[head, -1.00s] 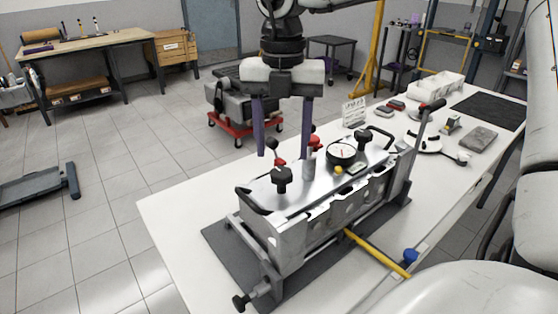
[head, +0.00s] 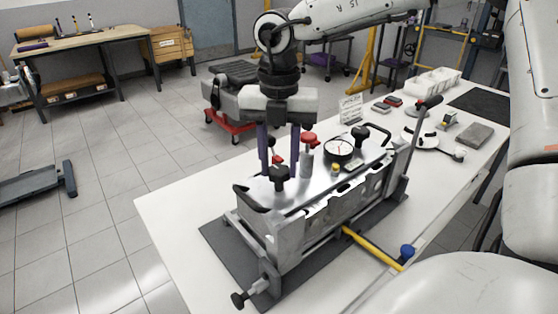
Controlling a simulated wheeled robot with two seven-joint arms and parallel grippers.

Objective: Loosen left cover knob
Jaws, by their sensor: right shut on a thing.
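The silver cover (head: 315,182) lies on the engine block (head: 300,220), which sits in a metal stand on the table. The left cover knob (head: 279,181) is black and stands near the cover's left end. My right gripper (head: 279,172) points down over it, one purple finger on each side, and is shut on the knob. The fingers hide part of the knob. A second black knob (head: 360,133) stands towards the cover's right end. My left gripper is not in view.
A red-topped grey post (head: 307,158), a round gauge (head: 339,150) and a small yellow part stand on the cover close to the gripper. A yellow bar with a blue end (head: 408,251) sticks out in front. The white table (head: 170,235) is clear at front left.

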